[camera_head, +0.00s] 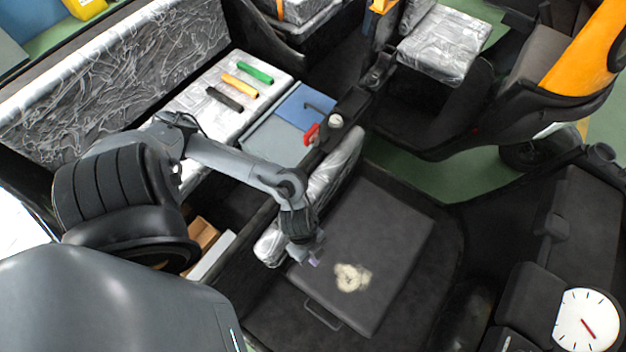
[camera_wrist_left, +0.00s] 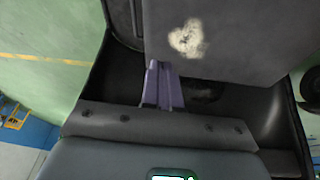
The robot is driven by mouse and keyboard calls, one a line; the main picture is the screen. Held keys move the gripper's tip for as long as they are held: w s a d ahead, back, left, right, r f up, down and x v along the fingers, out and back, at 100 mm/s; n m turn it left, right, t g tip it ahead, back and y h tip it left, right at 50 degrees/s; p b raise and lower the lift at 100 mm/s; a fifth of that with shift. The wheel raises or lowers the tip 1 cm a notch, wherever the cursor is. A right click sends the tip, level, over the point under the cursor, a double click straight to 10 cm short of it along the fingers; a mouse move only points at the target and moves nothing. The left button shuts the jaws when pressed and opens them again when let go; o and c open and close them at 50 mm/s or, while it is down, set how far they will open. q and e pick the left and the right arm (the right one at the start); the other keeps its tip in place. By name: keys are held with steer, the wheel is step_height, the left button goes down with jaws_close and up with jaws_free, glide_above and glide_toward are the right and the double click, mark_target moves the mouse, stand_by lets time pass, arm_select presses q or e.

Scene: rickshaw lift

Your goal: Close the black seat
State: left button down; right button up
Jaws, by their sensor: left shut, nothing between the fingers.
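The dark grey-black seat panel (camera_head: 385,245) with a pale worn patch lies right of centre in the head view. A thin loop handle (camera_head: 322,316) is at its near edge. A narrow silver-wrapped cushion (camera_head: 338,168) runs along its left side. The panel with its patch also shows at the top of the left wrist view (camera_wrist_left: 235,35). My left gripper (camera_head: 314,260) is over the panel's left edge, with its purple fingers (camera_wrist_left: 162,85) together and empty. I cannot tell whether the fingers touch the panel. My right gripper is not in view.
A long silver-wrapped bench (camera_head: 175,105) with green, yellow and black bars lies at upper left. A red-handled lever (camera_head: 311,134) stands near my forearm. A white dial (camera_head: 587,320) is at lower right. Dark floor surrounds the panel's near and right sides.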

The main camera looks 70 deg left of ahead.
arm_select(q)
steer(key=s+d+r+h+p, duration=0.1)
steer(key=s+d+r+p, duration=0.2)
steer(key=r, duration=0.4)
steer(key=s+d+r+p, duration=0.2)
steer(key=s+r+p, duration=0.1)
steer(key=s+r, duration=0.3)
steer(key=w+d+r+n+t+h+p, duration=0.25)
steer(key=w+d+r+n+p, duration=0.2)
steer(key=w+d+r, duration=0.35)
steer(key=w+a+r+n+t+y+p, duration=0.2)
steer(key=w+r+n+t, duration=0.1)
steer(key=w+r+n, duration=0.25)
steer(key=a+n+g+y+p, duration=0.1)
steer(key=a+y, duration=0.4)
steer(key=a, duration=0.9)
steer(key=shift+s+f+g, duration=0.15)
steer(key=shift+s+g, duration=0.05)
steer(key=shift+g, duration=0.65)
